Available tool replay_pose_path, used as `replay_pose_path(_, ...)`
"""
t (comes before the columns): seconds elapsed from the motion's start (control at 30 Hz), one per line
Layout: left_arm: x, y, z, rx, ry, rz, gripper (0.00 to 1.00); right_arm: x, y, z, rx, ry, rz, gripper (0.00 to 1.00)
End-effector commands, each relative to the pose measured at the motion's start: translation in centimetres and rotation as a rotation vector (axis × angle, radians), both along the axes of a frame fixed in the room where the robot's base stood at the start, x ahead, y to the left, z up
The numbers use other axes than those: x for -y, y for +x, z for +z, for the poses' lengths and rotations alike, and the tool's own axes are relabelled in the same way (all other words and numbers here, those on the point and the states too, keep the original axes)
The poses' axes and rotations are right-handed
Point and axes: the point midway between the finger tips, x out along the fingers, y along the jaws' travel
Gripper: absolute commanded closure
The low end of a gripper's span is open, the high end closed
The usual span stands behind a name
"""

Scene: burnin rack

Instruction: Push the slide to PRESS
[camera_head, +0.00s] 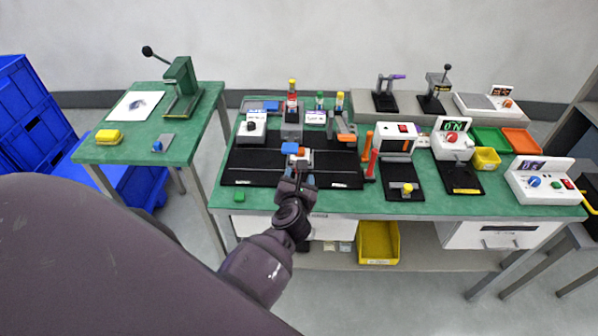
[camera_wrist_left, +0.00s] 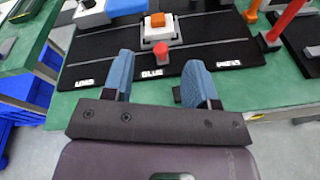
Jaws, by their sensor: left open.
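The slide (camera_head: 306,160) is a white carriage with an orange block on top and a red knob on its near side. It sits on a black track board (camera_head: 243,172) and also shows in the left wrist view (camera_wrist_left: 148,41). There it stands behind the GLUE label, with LOAD to the left and PRESS (camera_wrist_left: 228,64) to the right. My left gripper (camera_head: 297,180) is open and empty at the board's near edge. In the left wrist view its blue fingers (camera_wrist_left: 159,62) are spread either side of the red knob (camera_wrist_left: 162,53); contact cannot be told. My right gripper is out of view.
An orange-handled device (camera_head: 346,132) stands behind the board's right part. Red and orange upright handles (camera_head: 372,163) stand right of the board. A yellow bin (camera_head: 378,243) is below the table.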

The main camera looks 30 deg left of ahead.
Motion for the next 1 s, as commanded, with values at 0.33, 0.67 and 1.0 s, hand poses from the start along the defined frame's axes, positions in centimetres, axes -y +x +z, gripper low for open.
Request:
replay_pose_path(0.33, 0.0, -0.3, -3.3, -0.008, -0.368, 0.137, 0.47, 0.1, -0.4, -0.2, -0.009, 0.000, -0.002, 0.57)
replay_pose_path(0.67, -2.0, 3.0, -4.9, -0.008, -0.367, 0.137, 0.47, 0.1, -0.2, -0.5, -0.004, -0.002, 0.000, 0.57)
replay_pose_path(1.0, -4.4, 6.9, -6.9, -0.009, -0.366, 0.135, 0.47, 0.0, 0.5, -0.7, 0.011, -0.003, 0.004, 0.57)
